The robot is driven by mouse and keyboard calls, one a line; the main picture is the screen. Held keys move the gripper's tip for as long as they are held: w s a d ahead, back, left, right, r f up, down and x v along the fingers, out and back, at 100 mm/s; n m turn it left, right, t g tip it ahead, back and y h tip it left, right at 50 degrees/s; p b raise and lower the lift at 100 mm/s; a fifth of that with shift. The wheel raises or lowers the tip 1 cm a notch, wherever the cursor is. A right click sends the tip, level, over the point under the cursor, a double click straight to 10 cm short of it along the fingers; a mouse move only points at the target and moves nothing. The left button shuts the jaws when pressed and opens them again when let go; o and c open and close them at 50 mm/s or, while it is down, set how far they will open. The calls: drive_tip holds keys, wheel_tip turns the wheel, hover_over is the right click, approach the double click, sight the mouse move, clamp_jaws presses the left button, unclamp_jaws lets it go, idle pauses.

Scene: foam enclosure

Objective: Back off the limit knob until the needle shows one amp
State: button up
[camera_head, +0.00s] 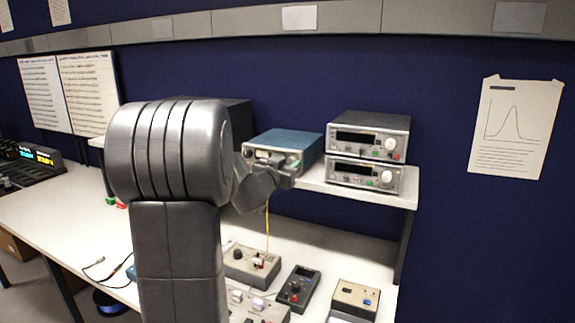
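My gripper (290,170) is at the front panel of a blue-topped instrument (285,141) on the raised shelf. My arm and gripper cover much of that panel, and I cannot tell whether the fingers touch a control on it. The finger opening is too small and too covered to judge. A small round feature shows at the panel's left end, but I cannot make out a needle, a scale or a limit knob.
Two stacked grey instruments (366,154) with white knobs stand right of the blue one on the shelf (400,192). Below are a grey box (250,264), a black handheld meter (299,287) and a beige-topped box (355,297). A yellow lead hangs beneath my gripper. My arm hides the middle-left bench.

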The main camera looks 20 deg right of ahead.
clamp_jaws()
drive_tip(key=shift+r+p, duration=0.1)
drive_tip(key=shift+p, duration=0.2)
drive_tip(key=n+p, duration=0.2)
drive_tip(key=p, duration=0.1)
drive_tip(key=shift+r+p, duration=0.2)
drive_tip(key=shift+p, duration=0.1)
drive_tip(key=shift+f+n+p, duration=0.15)
drive_tip(key=shift+n+p, duration=0.9)
drive_tip(key=shift+n, duration=0.15)
drive_tip(key=shift+f+n, duration=0.15)
drive_tip(key=shift+n, duration=0.75)
drive_tip(key=shift+o, duration=1.6)
unclamp_jaws()
